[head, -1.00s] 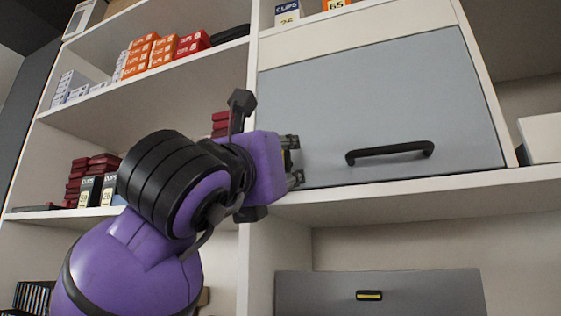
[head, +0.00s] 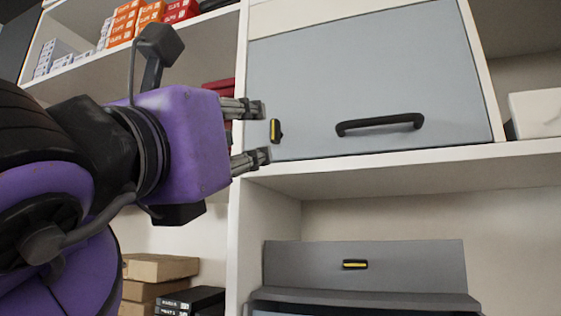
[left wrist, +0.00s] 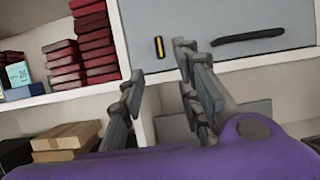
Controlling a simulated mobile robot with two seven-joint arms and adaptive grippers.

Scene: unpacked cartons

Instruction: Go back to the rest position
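My left gripper (head: 264,132) reaches in from the left in front of the shelf unit. Its two fingers are apart with nothing between them. In the left wrist view the open fingers (left wrist: 158,65) also show empty, pointing toward the shelf. A small black and yellow piece (head: 275,131) is on the left part of a grey-blue cabinet door (head: 375,75), just past the fingertips and apart from them. It also shows in the left wrist view (left wrist: 159,47). The door is shut and has a black bar handle (head: 380,124). My right gripper is not in view.
The white shelf unit's divider (head: 238,215) stands close to my left gripper. Orange boxes (head: 138,18) are on the upper left shelf. Dark red boxes (left wrist: 92,35) and brown cartons (left wrist: 66,138) are on the left shelves. A grey box (head: 365,262) is below the door.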

